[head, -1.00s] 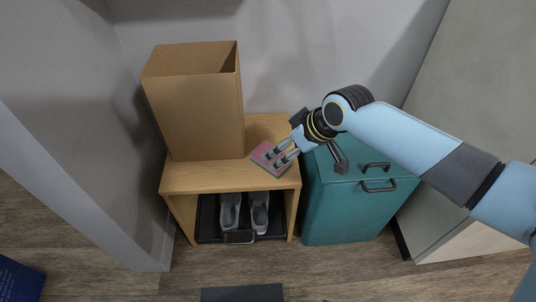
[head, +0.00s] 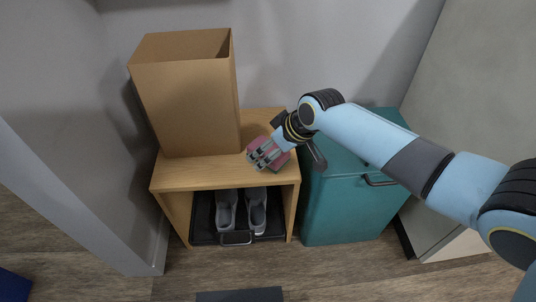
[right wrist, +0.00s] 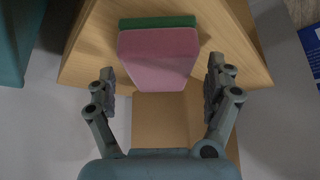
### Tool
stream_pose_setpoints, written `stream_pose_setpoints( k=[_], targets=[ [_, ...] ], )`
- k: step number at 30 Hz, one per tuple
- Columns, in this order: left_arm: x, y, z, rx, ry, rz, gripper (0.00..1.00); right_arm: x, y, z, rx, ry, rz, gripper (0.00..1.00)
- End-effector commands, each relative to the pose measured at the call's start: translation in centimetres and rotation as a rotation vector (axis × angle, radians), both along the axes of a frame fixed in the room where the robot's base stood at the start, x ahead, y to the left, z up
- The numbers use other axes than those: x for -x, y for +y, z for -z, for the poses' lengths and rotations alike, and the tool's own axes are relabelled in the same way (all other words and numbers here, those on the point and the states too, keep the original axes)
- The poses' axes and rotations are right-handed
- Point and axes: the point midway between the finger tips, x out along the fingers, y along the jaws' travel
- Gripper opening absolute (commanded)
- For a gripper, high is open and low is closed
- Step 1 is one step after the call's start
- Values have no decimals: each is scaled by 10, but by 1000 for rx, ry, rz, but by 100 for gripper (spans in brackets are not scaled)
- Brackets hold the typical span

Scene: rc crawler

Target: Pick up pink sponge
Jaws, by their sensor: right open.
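The pink sponge (head: 281,162) is on the wooden bench top, near its right front corner, partly hidden by my right gripper in the head view. In the right wrist view the sponge (right wrist: 158,58) shows a pink body with a green layer along its far edge. My right gripper (head: 258,158) is over it in the head view. In the right wrist view the gripper (right wrist: 160,80) is open, one finger on either side of the sponge's near part, with small gaps visible. My left gripper is out of view.
A tall open cardboard box (head: 185,105) stands on the left of the wooden bench (head: 190,173). Grey shoes (head: 257,210) sit on a dark tray below. A teal bin (head: 340,215) stands right of the bench. Walls close in behind and left.

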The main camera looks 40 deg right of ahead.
Motion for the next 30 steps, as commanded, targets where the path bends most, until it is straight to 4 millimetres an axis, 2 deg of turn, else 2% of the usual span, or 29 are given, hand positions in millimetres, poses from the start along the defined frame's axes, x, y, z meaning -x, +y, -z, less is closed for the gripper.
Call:
stream_pose_setpoints(
  k=[9,21,30],
  targets=[
    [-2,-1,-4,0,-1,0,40,-2,0,1,0,-1,0,85],
    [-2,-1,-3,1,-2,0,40,-1,0,1,0,-1,0,33],
    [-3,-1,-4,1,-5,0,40,-1,0,-1,0,-1,0,32]
  ],
)
